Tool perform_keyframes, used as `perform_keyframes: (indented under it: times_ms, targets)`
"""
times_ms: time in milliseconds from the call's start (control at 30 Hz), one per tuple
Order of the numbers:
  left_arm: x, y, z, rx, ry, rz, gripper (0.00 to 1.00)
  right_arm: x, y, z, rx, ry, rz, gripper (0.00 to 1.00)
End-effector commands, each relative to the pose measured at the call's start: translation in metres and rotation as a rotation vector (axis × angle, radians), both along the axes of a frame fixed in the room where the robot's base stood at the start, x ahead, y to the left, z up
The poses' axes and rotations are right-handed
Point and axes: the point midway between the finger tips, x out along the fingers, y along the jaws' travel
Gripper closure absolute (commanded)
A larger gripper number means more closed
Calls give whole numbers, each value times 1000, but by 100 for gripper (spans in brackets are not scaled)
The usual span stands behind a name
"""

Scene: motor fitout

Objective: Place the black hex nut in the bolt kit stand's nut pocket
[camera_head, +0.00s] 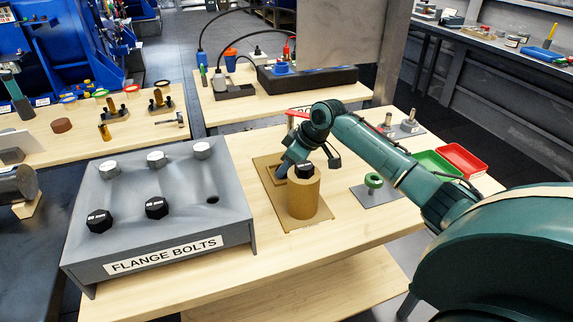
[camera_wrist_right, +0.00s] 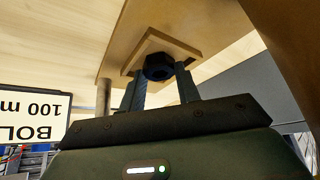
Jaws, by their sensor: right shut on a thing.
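The tan bolt kit stand (camera_head: 303,203) is a flat base with an upright cylinder; a black hex bolt head (camera_head: 305,171) sits on top of the cylinder. My right gripper (camera_head: 281,171) is low over the base, behind and left of the cylinder. In the right wrist view, my right gripper (camera_wrist_right: 160,75) is shut on the black hex nut (camera_wrist_right: 158,67), one finger on each side. The nut lies against the square raised nut pocket (camera_wrist_right: 172,41); I cannot tell whether it is fully seated. The nut is not distinct in the head view. My left gripper is out of view.
A grey flange bolts rack (camera_head: 170,225) with silver and black bolts stands to the left. A green ring on a grey plate (camera_head: 372,193) lies to the right. Green (camera_head: 436,164) and red (camera_head: 462,160) trays are at the table's right side. The front strip of the table is clear.

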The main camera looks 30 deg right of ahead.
Motion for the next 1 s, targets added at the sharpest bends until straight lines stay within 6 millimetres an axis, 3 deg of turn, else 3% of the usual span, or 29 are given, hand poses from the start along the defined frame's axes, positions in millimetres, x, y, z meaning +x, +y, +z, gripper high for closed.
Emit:
perform_keyframes:
  times_ms: [267,300,400,733,1000]
  targets:
    - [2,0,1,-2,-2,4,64,0,0,-1,0,-1,0,100]
    - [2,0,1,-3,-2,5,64,0,0,-2,1,-1,-1,67]
    - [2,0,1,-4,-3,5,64,0,0,-2,0,-1,0,59]
    - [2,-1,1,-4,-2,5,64,-1,-2,5,-1,-2,0,59]
    - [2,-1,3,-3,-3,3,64,-22,-15,48,-3,-3,-1,59]
